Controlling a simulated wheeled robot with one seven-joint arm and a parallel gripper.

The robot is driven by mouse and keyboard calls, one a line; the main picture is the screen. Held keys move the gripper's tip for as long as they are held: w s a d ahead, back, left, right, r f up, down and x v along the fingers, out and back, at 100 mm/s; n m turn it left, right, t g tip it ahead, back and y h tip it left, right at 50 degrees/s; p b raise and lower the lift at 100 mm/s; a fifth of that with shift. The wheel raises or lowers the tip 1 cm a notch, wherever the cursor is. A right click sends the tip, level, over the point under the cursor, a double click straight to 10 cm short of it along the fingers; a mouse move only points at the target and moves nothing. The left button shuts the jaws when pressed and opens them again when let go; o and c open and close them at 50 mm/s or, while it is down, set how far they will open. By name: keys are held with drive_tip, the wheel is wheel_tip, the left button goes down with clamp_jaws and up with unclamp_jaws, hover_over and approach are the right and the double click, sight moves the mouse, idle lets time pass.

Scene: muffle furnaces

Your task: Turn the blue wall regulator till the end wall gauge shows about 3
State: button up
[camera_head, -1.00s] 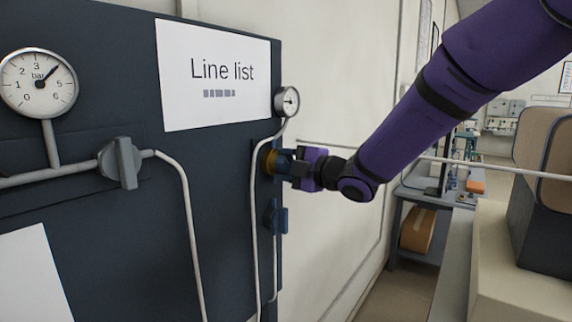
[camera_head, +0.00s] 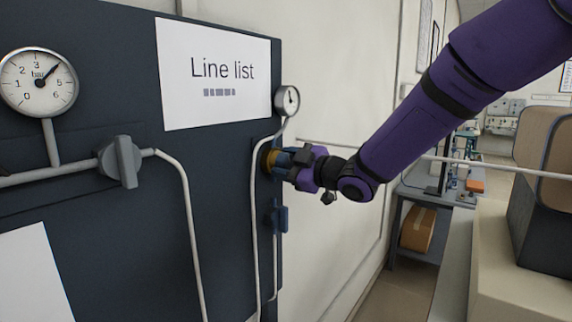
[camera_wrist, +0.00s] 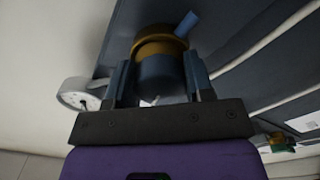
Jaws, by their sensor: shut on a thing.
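The blue regulator (camera_wrist: 161,72) with a yellow-brown collar (camera_head: 268,160) sits on the right end of the dark panel. My gripper (camera_head: 287,163) is shut on it, coming from the right; in the wrist view its fingers (camera_wrist: 160,82) lie on either side of the blue knob. A small blue tab shows beyond the collar in the wrist view. The end wall gauge (camera_head: 287,101) is small and round, just above the regulator. Its needle is dark and points roughly upward, but its numbers are too small to read. The gauge also shows in the wrist view (camera_wrist: 80,94), seen at a slant.
A larger bar gauge (camera_head: 39,82) and a grey valve (camera_head: 120,161) are on the panel's left. A blue valve handle (camera_head: 277,218) is close below my gripper. A thin pipe (camera_head: 256,220) runs beside the regulator. A bench (camera_head: 415,197) stands at the right.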

drive_tip(key=shift+f, duration=0.1)
idle(0.3)
drive_tip(key=o, duration=0.9)
drive_tip(key=shift+o, duration=0.2)
drive_tip(key=v, duration=1)
drive_tip(key=shift+s+d, duration=0.25)
drive_tip(key=shift+d, duration=0.1)
